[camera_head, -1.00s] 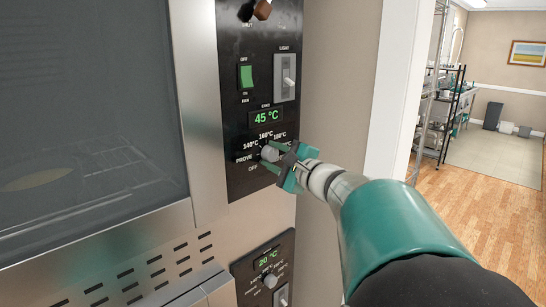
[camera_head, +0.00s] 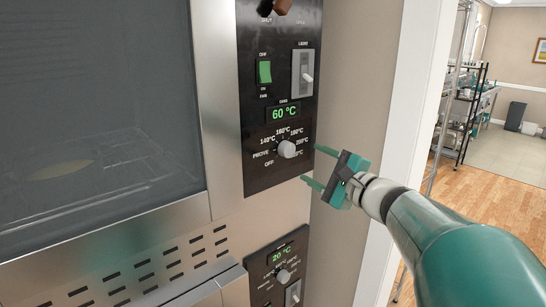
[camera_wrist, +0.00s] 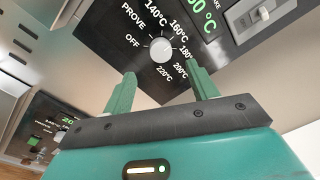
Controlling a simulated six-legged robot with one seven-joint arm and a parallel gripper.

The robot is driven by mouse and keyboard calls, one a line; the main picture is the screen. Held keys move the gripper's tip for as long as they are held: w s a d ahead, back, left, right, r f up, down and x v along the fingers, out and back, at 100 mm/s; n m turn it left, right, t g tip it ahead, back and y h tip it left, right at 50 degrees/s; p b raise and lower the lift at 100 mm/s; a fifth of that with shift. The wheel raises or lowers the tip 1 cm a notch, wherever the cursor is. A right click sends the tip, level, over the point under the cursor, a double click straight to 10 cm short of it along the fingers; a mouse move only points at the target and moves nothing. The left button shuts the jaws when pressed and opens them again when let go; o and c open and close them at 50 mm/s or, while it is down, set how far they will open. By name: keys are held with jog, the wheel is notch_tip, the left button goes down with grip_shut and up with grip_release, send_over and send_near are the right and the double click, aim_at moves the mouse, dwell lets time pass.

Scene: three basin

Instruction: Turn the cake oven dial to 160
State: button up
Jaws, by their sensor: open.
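The cake oven dial (camera_head: 287,149) is a round light knob on the black upper panel (camera_head: 262,178), ringed by OFF, PROVE and temperature labels from 140°C upward. A small mark above the knob seems to face the 160°C label, but its pointer is too small to be sure. In the wrist view the dial (camera_wrist: 161,50) shows beyond and between the open fingers (camera_wrist: 160,72).
A green fan switch (camera_head: 265,72) and a grey light switch (camera_head: 303,73) sit above the display. A lower panel has a 20 °C display (camera_head: 281,255) and another knob (camera_head: 283,276). The oven's glass door (camera_head: 100,90) is at left. A doorway opens at right.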

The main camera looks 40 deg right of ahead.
jog(key=s, duration=0.5)
jog(key=shift+f, duration=0.1)
dwell(0.6)
jog(key=w+a+f+n+g+y, duration=0.25)
jog(key=a+f+n, duration=0.2)
jog(key=a, duration=0.55)
jog(key=w+a+f+n+g+y, duration=0.1)
jog(key=a+f+n+g+y, duration=0.35)
jog(key=a, duration=0.45)
jog(key=s+a+f+n+g+h, duration=0.3)
jog(key=a+f+n, duration=0.1)
jog(key=a+n, duration=0.2)
jog(key=s+a+f+n+g+h, duration=0.2)
jog(key=s+a+f+n+h, duration=0.1)
jog(key=n, duration=0.5)
jog(key=a+f, duration=0.1)
jog(key=a, duration=0.1)
jog(key=shift+s+a+g, duration=0.25)
jog(key=shift+a+g, duration=0.15)
